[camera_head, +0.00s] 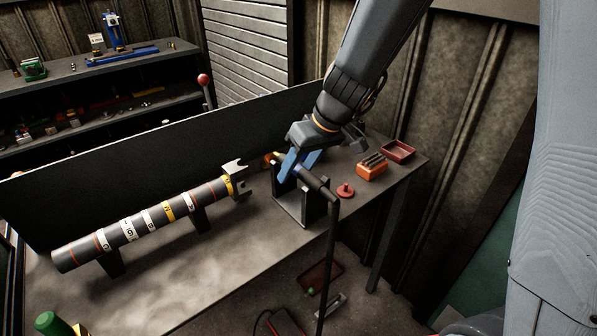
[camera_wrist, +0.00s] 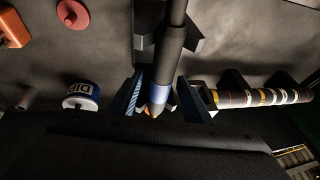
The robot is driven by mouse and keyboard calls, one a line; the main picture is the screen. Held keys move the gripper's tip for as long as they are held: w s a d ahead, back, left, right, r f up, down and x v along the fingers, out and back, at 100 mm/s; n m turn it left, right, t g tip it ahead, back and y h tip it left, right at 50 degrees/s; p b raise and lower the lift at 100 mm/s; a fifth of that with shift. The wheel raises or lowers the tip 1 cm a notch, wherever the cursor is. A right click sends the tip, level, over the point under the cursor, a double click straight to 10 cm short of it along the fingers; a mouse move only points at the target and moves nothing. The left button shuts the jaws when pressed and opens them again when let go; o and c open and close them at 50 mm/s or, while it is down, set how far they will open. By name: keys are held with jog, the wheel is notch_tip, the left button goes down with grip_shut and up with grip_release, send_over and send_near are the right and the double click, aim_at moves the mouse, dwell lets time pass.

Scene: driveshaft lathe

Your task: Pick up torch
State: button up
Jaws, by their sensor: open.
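The torch (camera_head: 318,184) is a dark cylinder lying on a black stand (camera_head: 290,207) near the right part of the bench. A dark hose hangs down from its near end. My gripper (camera_head: 298,164) is at the torch's far end, with its blue fingers reaching down around it. In the wrist view, the torch (camera_wrist: 171,45) runs from the top down between the two blue fingers of my gripper (camera_wrist: 160,100). The fingers are open, one on each side, with narrow gaps visible. The torch's pale front part and orange tip show between them. Part of the torch is hidden by my fingers in the head view.
A banded driveshaft (camera_head: 148,221) rests on supports to the left. An orange block (camera_head: 372,170), a red tray (camera_head: 398,151) and a red knob-like piece (camera_head: 345,190) sit to the right. A dark panel (camera_head: 130,160) stands along the bench's back. A labelled white can (camera_wrist: 81,97) stands nearby.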

jog(key=shift+c, duration=0.2)
grip_shut()
jog(key=shift+r, duration=0.1)
